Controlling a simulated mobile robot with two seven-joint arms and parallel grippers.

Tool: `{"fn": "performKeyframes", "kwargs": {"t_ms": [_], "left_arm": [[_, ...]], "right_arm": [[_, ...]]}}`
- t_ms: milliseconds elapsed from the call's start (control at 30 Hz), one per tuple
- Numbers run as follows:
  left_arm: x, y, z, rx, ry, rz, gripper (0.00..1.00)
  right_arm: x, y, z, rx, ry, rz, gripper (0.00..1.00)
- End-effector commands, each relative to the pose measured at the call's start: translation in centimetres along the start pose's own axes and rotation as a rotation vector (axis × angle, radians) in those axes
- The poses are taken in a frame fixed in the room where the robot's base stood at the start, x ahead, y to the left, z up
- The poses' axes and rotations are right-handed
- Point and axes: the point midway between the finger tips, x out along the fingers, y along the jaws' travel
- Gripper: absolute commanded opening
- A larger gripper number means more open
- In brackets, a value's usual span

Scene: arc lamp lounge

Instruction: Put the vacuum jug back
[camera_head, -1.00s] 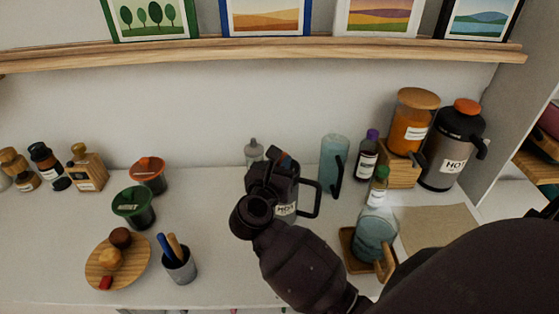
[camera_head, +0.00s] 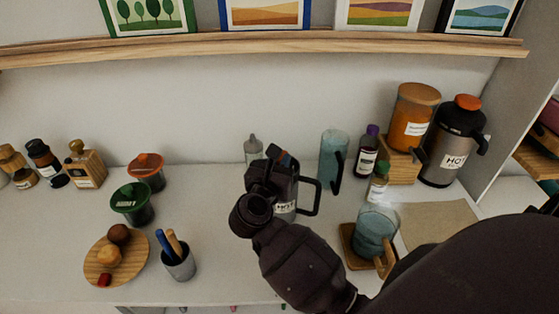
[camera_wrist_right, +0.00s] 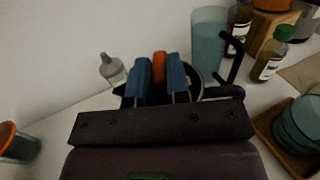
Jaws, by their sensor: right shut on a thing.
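A dark grey vacuum jug (camera_head: 287,207) with a "HOT" label and a side handle is at the middle of the counter. My right gripper (camera_head: 284,160) is above it, shut on its top. In the right wrist view, the blue fingertips (camera_wrist_right: 160,78) close on an orange part of the jug, and its dark handle (camera_wrist_right: 222,93) sticks out to the right. My wrist hides much of the jug and its base, so I cannot tell whether it touches the counter. A similar larger jug (camera_head: 454,145) with an orange lid stands at the back right. My left gripper is not in view.
Right of the held jug are a blue cylinder pitcher (camera_head: 333,155), a purple-capped bottle (camera_head: 367,155) and a glass pitcher (camera_head: 374,232) on a wooden coaster. A bare tan mat (camera_head: 440,222) lies farther right. Green (camera_head: 132,204) and orange-lidded pots stand left.

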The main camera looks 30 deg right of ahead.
Motion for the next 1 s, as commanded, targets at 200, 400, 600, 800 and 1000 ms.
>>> {"fn": "performKeyframes", "kwargs": {"t_ms": [200,400,600,800,1000], "left_arm": [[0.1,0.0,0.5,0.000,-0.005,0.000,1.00],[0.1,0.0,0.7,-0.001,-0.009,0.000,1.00],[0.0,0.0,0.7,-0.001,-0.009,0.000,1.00],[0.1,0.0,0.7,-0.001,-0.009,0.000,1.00],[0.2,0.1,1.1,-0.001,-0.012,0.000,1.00]], "right_arm": [[0.0,0.0,-0.2,0.002,-0.003,0.000,0.00],[0.0,0.0,-0.3,0.002,-0.003,0.000,0.30],[0.0,0.0,-0.4,0.001,-0.002,0.000,0.46],[-0.1,0.0,-0.5,-0.001,0.002,0.000,0.46],[-2.0,0.0,-0.7,0.000,0.004,0.001,0.46]]}}
